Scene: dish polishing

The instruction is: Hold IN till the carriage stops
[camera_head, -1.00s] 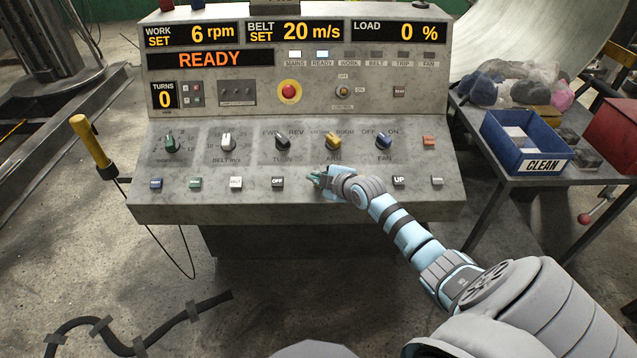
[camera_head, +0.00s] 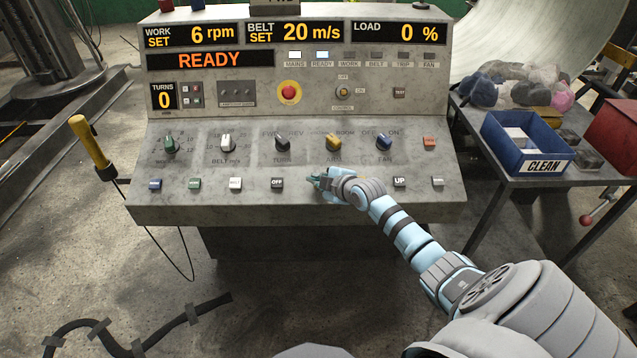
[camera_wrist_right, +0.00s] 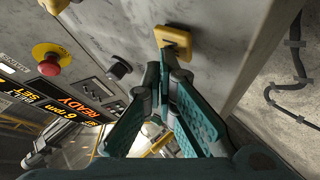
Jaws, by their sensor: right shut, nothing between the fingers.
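The grey control console (camera_head: 300,212) fills the middle of the head view. My right gripper (camera_head: 315,178) is shut and empty, its fingertips at the lower button row between the OFF button (camera_head: 277,183) and the UP button (camera_head: 399,182). In the right wrist view the shut fingertips (camera_wrist_right: 160,62) are at a yellow square button (camera_wrist_right: 173,42), touching it or very close. Its label is hidden, so I cannot read IN, nor tell whether it is pressed. No carriage can be made out clearly. My left gripper is out of view.
The display (camera_head: 210,60) reads READY, with load 0 % and turns 0. The yellow ARM knob (camera_head: 333,142) sits above my gripper, and a red emergency stop (camera_head: 289,92) is higher up. A blue CLEAN bin (camera_head: 522,160) stands on the side table at right.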

